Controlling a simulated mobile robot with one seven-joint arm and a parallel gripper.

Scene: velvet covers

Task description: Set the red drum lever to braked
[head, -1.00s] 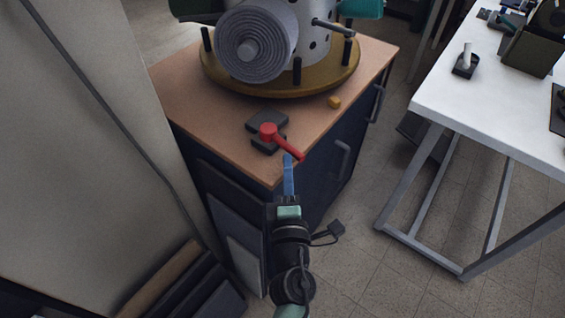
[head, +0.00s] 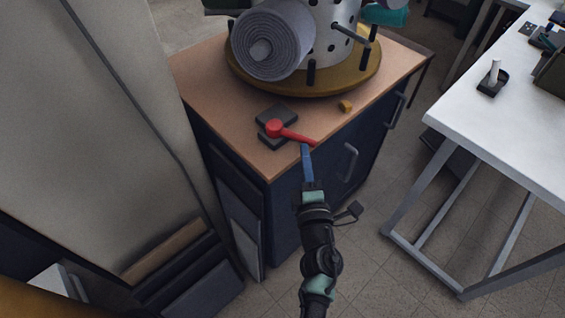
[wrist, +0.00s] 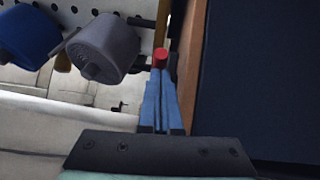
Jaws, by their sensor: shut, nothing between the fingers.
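The red drum lever (head: 292,133) sits on a dark base (head: 268,141) near the front corner of the wooden cabinet top. Its round hub is at the left and its arm points right, toward the front edge. My gripper (head: 305,150) is shut, with its blue fingers at the lever's free end; whether they touch it I cannot tell. In the wrist view the shut fingers (wrist: 161,85) point at the red lever end (wrist: 160,56), and nothing shows between them. The rest of the lever is hidden in the wrist view.
The drum (head: 318,35) with a grey velvet roll (head: 270,45) stands on a round golden base (head: 250,82) behind the lever. A white table (head: 490,130) stands at the right.

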